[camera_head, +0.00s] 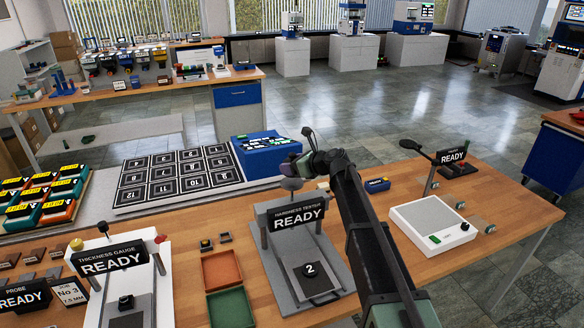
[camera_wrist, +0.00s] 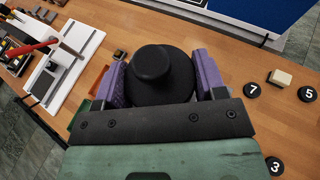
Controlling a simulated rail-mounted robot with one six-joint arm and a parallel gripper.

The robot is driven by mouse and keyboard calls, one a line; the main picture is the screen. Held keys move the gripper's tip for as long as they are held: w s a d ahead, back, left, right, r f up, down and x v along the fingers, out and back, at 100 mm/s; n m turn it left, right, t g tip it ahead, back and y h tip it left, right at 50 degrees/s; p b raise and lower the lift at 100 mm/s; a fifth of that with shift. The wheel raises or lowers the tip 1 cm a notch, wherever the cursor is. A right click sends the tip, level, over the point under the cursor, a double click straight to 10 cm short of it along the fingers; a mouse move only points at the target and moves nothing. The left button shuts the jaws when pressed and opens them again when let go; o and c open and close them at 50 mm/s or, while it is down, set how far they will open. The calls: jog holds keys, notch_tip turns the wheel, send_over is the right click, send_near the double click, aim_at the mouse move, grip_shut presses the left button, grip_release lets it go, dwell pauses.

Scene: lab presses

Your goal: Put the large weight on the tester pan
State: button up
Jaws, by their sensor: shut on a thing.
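My gripper (camera_wrist: 162,80) has its two purple fingers around a black round weight with a knob on top (camera_wrist: 153,66), one finger on each side. In the head view my gripper (camera_head: 292,168) is at the upper end of the hardness tester (camera_head: 297,215), just above a small grey round part that looks like the tester pan (camera_head: 291,184). The weight is hard to make out there. In the wrist view the weight and gripper hide what lies below, so I cannot tell whether the weight touches the pan. A dark block marked 2 (camera_head: 310,269) lies on the tester's base.
A thickness gauge (camera_head: 112,260) stands left of the tester, with orange (camera_head: 221,268) and green (camera_head: 230,307) trays between. A white scale-like device (camera_head: 432,224) is at right. A blue box (camera_head: 265,152) and numbered grid board (camera_head: 178,178) lie behind. Black discs 7 (camera_wrist: 252,90) and 5 (camera_wrist: 307,94) lie on the table.

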notch_tip(320, 180, down, 4)
jog(key=b, duration=0.3)
jog(key=shift+r, duration=0.25)
jog(key=shift+f, duration=0.25)
jog(key=o, duration=1.6)
jog(key=shift+r, duration=0.1)
jog(key=shift+r, duration=0.3)
jog(key=p+v, duration=0.4)
jog(key=v, duration=0.7)
jog(key=shift+s+d+p, duration=0.25)
jog(key=shift+d+p, duration=0.05)
jog(key=shift+d, duration=0.1)
